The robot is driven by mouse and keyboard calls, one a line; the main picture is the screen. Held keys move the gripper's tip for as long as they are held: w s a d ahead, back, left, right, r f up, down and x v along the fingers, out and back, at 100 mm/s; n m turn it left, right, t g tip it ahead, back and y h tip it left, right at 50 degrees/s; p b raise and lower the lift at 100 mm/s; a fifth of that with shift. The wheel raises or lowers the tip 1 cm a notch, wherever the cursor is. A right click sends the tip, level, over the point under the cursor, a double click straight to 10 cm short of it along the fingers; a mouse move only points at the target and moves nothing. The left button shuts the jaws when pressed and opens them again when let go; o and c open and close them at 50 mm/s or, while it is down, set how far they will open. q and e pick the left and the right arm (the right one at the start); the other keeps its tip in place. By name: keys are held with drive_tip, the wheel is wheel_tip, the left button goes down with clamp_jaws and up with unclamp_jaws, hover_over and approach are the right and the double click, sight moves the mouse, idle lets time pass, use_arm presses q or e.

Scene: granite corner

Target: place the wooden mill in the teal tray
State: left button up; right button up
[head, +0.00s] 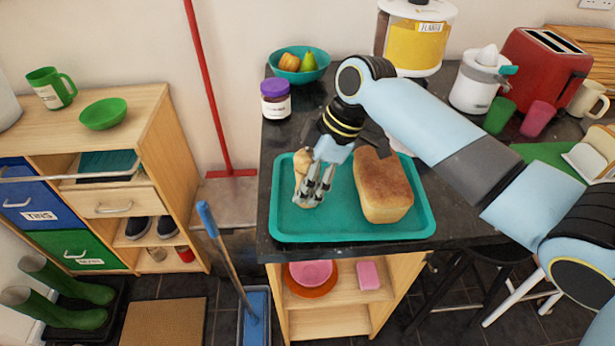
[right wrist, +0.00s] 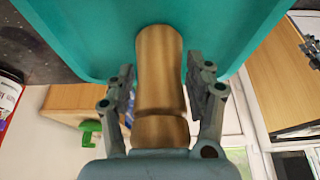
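The wooden mill (right wrist: 160,75) is a pale brown turned cylinder with a groove near one end. In the head view the mill (head: 302,168) shows beside the fingers of my right gripper (head: 316,190), over the left part of the teal tray (head: 345,232). I cannot tell whether its lower end touches the tray floor. The tray lies on the dark counter. My left gripper is not in view.
A bread loaf (head: 382,187) sits in the tray, just right of the gripper. A purple-lidded jar (head: 275,100) and a teal fruit bowl (head: 299,70) stand behind the tray. A juicer (head: 478,82), cups and a red toaster (head: 540,70) are at the right.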

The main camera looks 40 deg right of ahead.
drive_tip(key=shift+o, duration=1)
drive_tip(key=shift+r, duration=0.25)
drive_tip(key=b+v, duration=0.1)
drive_tip(key=v, duration=1)
drive_tip(key=shift+d+r, duration=0.15)
drive_tip(key=shift+r, duration=0.2)
